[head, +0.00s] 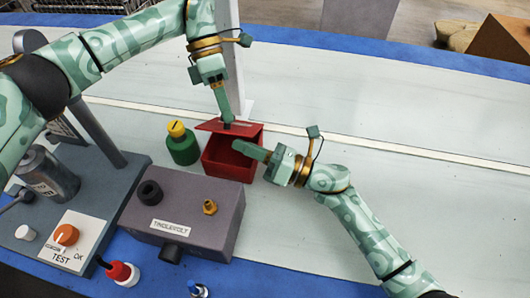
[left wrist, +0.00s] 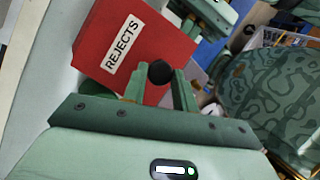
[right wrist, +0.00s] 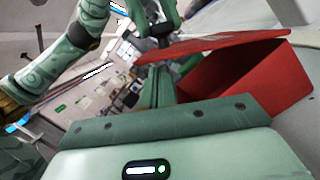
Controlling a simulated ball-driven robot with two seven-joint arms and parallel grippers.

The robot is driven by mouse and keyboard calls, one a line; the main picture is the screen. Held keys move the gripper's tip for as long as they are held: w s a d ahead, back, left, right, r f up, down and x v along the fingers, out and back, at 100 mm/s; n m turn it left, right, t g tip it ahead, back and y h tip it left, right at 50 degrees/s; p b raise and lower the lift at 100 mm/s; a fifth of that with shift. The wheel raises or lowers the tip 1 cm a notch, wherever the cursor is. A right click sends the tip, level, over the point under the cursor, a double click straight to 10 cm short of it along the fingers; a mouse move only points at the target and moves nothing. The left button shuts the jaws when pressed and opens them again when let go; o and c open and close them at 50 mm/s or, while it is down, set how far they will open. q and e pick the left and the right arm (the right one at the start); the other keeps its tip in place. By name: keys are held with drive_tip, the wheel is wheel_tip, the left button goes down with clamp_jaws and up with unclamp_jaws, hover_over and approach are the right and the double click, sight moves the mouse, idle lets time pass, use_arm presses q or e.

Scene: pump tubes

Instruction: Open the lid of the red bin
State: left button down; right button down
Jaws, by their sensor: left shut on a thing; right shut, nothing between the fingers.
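The red bin (head: 222,170) stands on the pale bench, and its inside shows in the head view. Its red lid (head: 212,126) is raised and tilted above the opening. In the left wrist view the lid (left wrist: 165,40) bears a white REJECTS label. My left gripper (head: 227,124) is shut on the lid's black knob (left wrist: 160,72). My right gripper (head: 240,147) is shut and empty, with its tips at the bin opening. In the right wrist view the lid (right wrist: 215,42) is tilted with a gap above the bin (right wrist: 270,75).
A green bottle with a yellow cap (head: 182,145) stands left of the bin. A test station (head: 65,245) is at the left. The bench to the right is clear apart from my right arm.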

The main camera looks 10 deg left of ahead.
sight(237, 132)
drive_tip(key=shift+x, duration=1.15)
use_arm(q)
drive_tip(key=shift+f, duration=0.1)
use_arm(e)
drive_tip(key=shift+w+r, duration=0.55)
drive_tip(key=shift+r, duration=0.25)
use_arm(q)
drive_tip(key=c, duration=1.1)
unclamp_jaws()
